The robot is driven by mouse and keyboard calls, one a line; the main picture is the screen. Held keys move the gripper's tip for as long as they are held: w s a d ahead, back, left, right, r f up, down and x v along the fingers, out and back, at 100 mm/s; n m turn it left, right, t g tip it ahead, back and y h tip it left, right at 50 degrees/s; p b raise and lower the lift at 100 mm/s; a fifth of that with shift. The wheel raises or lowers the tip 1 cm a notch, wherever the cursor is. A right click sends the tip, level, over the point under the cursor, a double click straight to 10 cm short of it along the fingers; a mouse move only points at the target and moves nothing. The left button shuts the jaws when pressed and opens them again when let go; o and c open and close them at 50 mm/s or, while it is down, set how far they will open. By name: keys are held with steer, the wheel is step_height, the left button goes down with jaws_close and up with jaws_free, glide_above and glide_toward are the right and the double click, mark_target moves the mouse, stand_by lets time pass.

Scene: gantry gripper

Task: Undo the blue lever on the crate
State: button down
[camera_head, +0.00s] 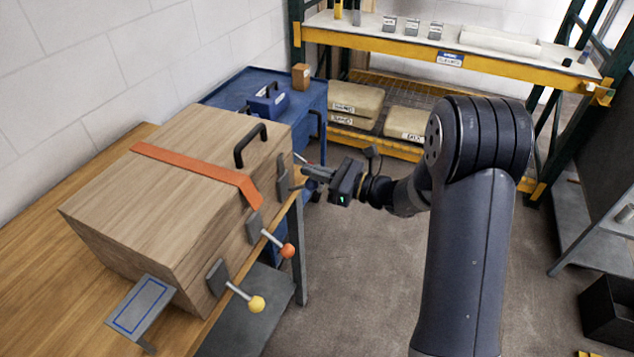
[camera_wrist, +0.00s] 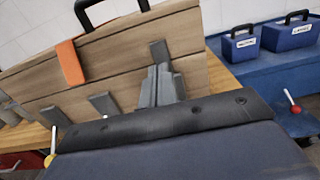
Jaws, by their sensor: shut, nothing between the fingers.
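The wooden crate (camera_head: 170,190) stands on a wooden table, with an orange strap over its lid. Its front has grey plates. One bears a yellow-knobbed lever (camera_head: 256,303), another an orange-knobbed lever (camera_head: 287,250). A third grey plate (camera_head: 283,178) sits at the right end; it also shows in the wrist view (camera_wrist: 159,52). I see no blue knob in either view; whether my gripper hides it I cannot tell. My gripper (camera_head: 306,176) is shut and empty, its fingers near the third plate. In the wrist view the fingers (camera_wrist: 162,80) overlap the crate front; contact is unclear.
A blue cart (camera_head: 300,100) with a blue toolbox (camera_head: 268,102) stands behind the crate's right end. A red-knobbed rod (camera_wrist: 293,103) shows beside it. A grey blue-outlined plate (camera_head: 142,304) is at the crate's left.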

stand_by(0.4)
step_height(320, 180, down, 7)
steer(key=b, duration=0.6)
steer(key=shift+a, duration=0.1)
steer(key=shift+r, duration=0.25)
steer(key=r+v, duration=0.1)
steer(key=v, duration=0.8)
steer(key=shift+r+p, duration=0.15)
steer(key=shift+p, duration=0.25)
steer(key=shift+w+a, duration=0.1)
